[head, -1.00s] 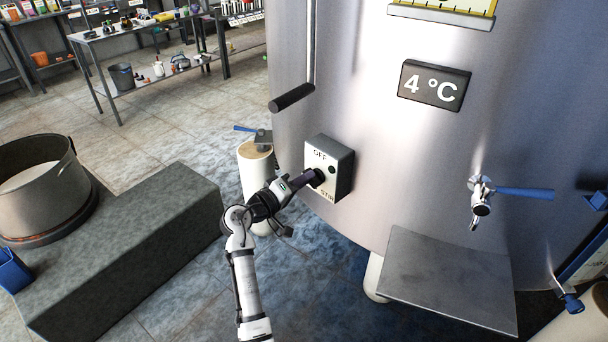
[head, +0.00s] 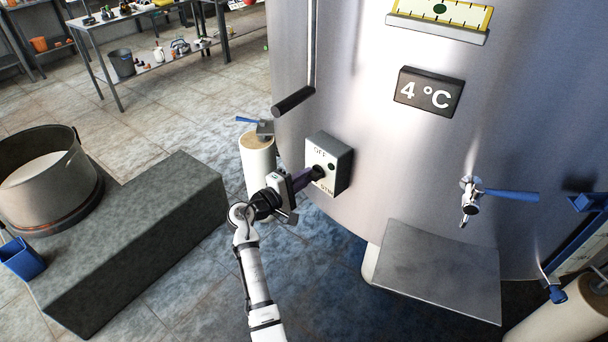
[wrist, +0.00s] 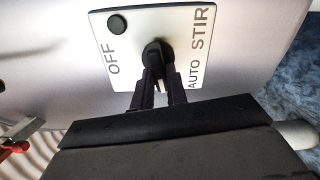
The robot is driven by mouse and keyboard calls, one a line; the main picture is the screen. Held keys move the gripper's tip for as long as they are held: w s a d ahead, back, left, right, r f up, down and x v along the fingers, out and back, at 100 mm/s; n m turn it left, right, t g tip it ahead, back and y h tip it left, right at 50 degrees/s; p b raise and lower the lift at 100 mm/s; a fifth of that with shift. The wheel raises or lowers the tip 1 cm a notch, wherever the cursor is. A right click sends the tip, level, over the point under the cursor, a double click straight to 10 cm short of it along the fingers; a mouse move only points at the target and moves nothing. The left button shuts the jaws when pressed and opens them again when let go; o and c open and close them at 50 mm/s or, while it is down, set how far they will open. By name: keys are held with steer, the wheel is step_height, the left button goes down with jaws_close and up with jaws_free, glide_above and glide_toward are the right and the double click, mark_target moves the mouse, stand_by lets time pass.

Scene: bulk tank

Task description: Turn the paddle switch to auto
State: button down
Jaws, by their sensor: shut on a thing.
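The switch box (head: 343,160) is a grey box with a white face on the side of the steel tank. In the wrist view its face plate (wrist: 190,18) reads OFF, AUTO and STIR, with a dark round spot near one corner. The black paddle switch (wrist: 155,52) sits in the middle of the plate, between the words OFF and AUTO. My gripper (wrist: 157,88) is shut on the paddle, one dark finger on each side. In the head view my gripper (head: 312,175) reaches the box from the lower left and hides part of its face. The paddle's exact pointing direction is hard to tell.
The tank has a 4 °C display (head: 428,92), a tap with a blue handle (head: 508,195) and a metal shelf (head: 440,270) to the right. A dark handle (head: 293,101) hangs above the box. A stone block (head: 140,240) with a pot stands left.

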steer(key=shift+a, duration=0.1)
stand_by(0.3)
steer(key=c, duration=1.4)
jaws_free()
steer(key=b+v, duration=0.4)
steer(key=v, duration=0.9)
steer(key=shift+s+a, duration=0.3)
